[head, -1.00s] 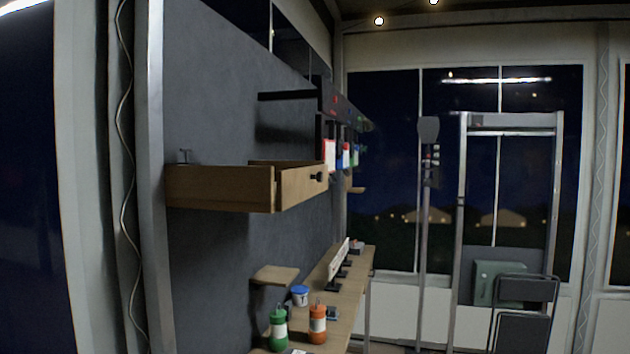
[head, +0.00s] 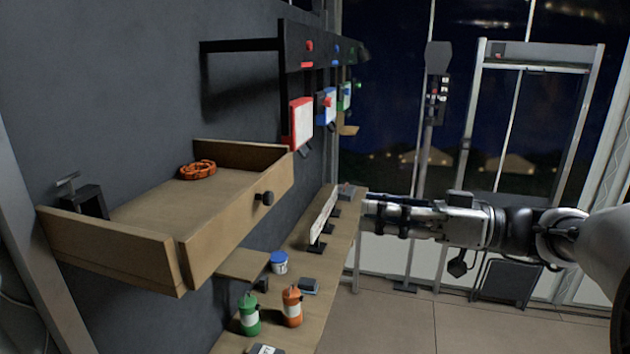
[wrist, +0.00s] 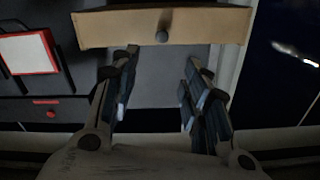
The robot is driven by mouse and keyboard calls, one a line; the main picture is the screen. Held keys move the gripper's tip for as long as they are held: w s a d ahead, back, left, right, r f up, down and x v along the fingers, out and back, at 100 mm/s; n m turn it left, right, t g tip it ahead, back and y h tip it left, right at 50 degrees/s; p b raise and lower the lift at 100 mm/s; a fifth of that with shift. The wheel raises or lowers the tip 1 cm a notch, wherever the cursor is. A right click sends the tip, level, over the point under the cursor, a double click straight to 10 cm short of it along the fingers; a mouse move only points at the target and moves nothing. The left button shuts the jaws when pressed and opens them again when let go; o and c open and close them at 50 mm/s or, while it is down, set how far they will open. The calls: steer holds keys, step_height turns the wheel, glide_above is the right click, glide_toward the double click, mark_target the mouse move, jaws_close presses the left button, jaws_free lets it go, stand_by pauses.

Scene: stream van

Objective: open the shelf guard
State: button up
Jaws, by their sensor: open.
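The wooden shelf (head: 150,205) is fixed to the dark wall at the left of the head view. Its shelf guard (head: 225,232) is an upright front board with a round black knob (head: 264,198). In the wrist view the guard (wrist: 205,24) crosses the top, with the knob (wrist: 162,37) near its middle. My gripper (head: 368,214) is to the right of the guard, apart from it and pointing left. In the wrist view my gripper (wrist: 160,72) is open and empty, its fingers spread below the knob. An orange coil (head: 198,170) lies on the shelf.
A black rack (head: 245,45) with red, blue and green panels hangs beyond the shelf. Below are a small wooden ledge (head: 242,264) and a long bench (head: 327,270) with green and orange bottles and a blue-lidded tub.

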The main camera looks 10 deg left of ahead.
mark_target(272, 200)
steer(key=a+p, duration=0.1)
steer(key=a, duration=0.5)
steer(key=a+p, duration=0.1)
steer(key=a, duration=0.4)
steer(key=w+a+p, duration=0.1)
steer(key=a, duration=0.5)
steer(key=shift+a, duration=0.3)
steer(key=shift+s, duration=0.1)
jaws_close()
